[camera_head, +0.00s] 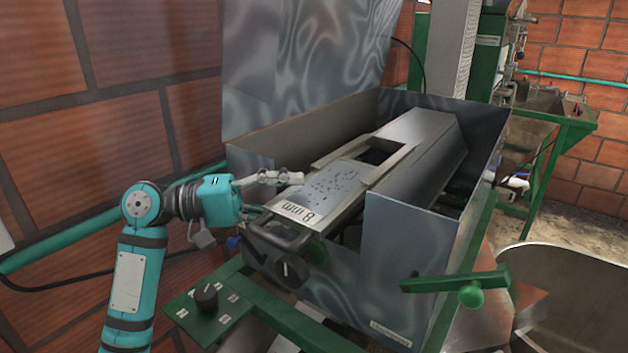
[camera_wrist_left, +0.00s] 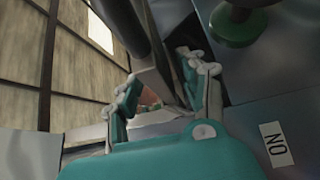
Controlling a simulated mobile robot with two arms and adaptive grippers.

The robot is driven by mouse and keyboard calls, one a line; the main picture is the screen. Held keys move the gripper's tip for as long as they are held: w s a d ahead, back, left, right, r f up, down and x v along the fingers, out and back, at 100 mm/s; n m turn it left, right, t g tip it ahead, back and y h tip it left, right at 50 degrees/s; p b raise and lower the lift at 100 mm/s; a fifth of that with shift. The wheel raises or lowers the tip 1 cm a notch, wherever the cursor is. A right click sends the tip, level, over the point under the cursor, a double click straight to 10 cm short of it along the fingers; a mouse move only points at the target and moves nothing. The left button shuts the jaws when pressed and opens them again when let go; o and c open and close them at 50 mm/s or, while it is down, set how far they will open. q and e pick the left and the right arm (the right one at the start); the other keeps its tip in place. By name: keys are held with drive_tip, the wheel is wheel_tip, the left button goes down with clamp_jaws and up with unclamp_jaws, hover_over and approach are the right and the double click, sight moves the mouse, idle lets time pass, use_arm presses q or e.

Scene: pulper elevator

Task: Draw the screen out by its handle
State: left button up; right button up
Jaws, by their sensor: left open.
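The screen (camera_head: 335,187) is a flat grey plate with dark specks and an "8 mm" label at its front end. It lies in a sloping channel in the open grey machine. Its handle (camera_head: 278,241) is a dark bar at the front, below the label. My left gripper (camera_head: 288,179) is open at the left edge of the screen, behind and above the handle in the head view. In the left wrist view my left gripper (camera_wrist_left: 166,92) has its fingers apart. A dark bar (camera_wrist_left: 122,24), perhaps the handle, runs beyond them. I cannot tell whether they touch anything. My right gripper is not in view.
A black knob (camera_head: 291,270) sits just below the handle, and a green panel (camera_head: 212,306) carries another knob. A green lever (camera_head: 455,282) projects at the right front. The grey housing wall (camera_head: 405,262) stands right of the screen. A brick wall (camera_head: 110,150) is at left.

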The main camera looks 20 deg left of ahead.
sight(263, 235)
use_arm(q)
drive_tip(key=shift+p+x, duration=0.5)
drive_tip(key=shift+x, duration=1.5)
drive_tip(key=shift+a, duration=0.1)
drive_tip(key=shift+c, duration=0.2)
clamp_jaws()
drive_tip(key=shift+s, duration=0.1)
drive_tip(key=shift+s+a, duration=0.3)
drive_tip(key=shift+s, duration=0.5)
drive_tip(key=shift+s+a, duration=0.3)
drive_tip(key=shift+s, duration=0.45)
drive_tip(key=shift+s+a, duration=0.35)
drive_tip(key=shift+s, duration=0.45)
drive_tip(key=shift+s+a+b, duration=0.2)
drive_tip(key=shift+s+a, duration=0.15)
drive_tip(key=shift+s, duration=0.7)
drive_tip(key=shift+s+a+b, duration=0.25)
drive_tip(key=shift+s+a, duration=0.1)
drive_tip(key=shift+s, duration=0.7)
drive_tip(key=shift+s+a+b, duration=0.2)
drive_tip(key=shift+s+a, duration=0.2)
drive_tip(key=shift+s, duration=0.65)
drive_tip(key=shift+s, duration=0.1)
